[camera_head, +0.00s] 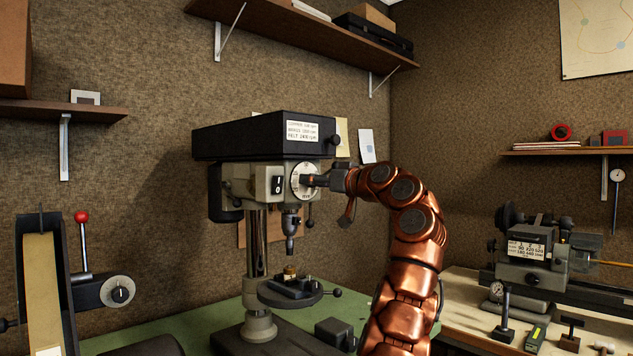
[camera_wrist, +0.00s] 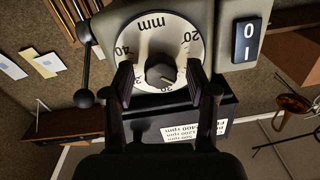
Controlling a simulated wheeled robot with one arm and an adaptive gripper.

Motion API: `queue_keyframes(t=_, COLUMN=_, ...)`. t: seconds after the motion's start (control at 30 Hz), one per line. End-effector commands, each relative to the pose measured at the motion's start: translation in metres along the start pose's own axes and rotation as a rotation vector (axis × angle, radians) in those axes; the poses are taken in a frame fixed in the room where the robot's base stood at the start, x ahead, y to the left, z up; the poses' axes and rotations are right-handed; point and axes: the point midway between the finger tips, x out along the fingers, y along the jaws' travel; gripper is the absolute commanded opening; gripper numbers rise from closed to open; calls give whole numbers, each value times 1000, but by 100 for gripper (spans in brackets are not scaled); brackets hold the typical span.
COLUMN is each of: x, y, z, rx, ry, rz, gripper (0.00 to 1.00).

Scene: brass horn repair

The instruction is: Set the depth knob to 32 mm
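The drill press (camera_head: 265,150) stands on the bench, with a round white depth dial (camera_head: 301,166) on the side of its head. In the wrist view the dial (camera_wrist: 140,38) appears upside down, marked mm, with 20, 30 and 40 legible. The dark depth knob (camera_wrist: 161,72) sits at its centre; I cannot read its exact setting. My gripper (camera_head: 312,181) is at the dial. In the wrist view my gripper (camera_wrist: 160,85) is open, one finger on each side of the knob, with visible gaps.
A power switch (camera_wrist: 248,40) marked 0 and I is beside the dial. A ball-ended lever (camera_wrist: 84,97) is on its other side. A belt sander (camera_head: 45,290) stands left, and another machine (camera_head: 535,265) is on the right bench. A shelf (camera_head: 310,30) hangs above.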

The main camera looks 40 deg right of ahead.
Motion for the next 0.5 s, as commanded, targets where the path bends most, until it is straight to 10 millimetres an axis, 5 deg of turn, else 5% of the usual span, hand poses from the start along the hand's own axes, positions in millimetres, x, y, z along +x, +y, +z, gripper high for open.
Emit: queue_keyframes(t=0.5, x=0, y=0, z=0, rx=0, ry=0, rz=0, gripper=0)
